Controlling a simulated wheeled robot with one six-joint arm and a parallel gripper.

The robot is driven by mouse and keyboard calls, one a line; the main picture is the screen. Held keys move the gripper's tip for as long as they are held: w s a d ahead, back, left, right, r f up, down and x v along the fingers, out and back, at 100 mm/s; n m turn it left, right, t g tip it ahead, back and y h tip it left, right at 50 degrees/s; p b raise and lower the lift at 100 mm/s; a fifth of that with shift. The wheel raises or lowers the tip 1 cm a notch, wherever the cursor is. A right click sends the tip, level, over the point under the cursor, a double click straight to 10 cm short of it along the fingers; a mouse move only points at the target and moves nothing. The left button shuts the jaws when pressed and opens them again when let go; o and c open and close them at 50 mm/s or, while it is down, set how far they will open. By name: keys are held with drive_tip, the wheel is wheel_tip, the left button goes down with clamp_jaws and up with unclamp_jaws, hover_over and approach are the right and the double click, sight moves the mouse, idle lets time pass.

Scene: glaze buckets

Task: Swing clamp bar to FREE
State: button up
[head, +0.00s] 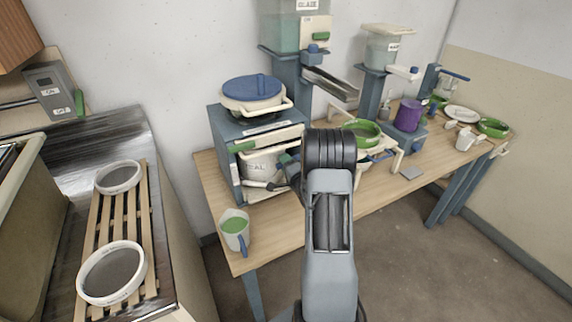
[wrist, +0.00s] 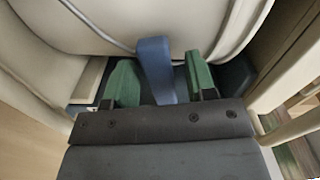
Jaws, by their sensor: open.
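A blue bar (wrist: 155,68), which looks like the clamp bar, stands upright in the wrist view against a cream, rounded bucket. My gripper (wrist: 161,82) is open, with one green fingertip on each side of this bar. There is a gap on the left; on the right the fingertip is close to it, and I cannot tell whether it touches. In the head view my gripper (head: 284,168) is at the front of a blue-framed stand (head: 228,160), beside the lettered bucket (head: 262,164). My arm hides part of this area. No FREE mark is readable.
A lidded pot (head: 252,92) sits on the stand. Right of my arm are a green-rimmed bowl (head: 361,131) and a purple container (head: 408,115). Two round sieves (head: 112,272) lie on a slatted rack.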

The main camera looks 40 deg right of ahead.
clamp_jaws()
idle(0.5)
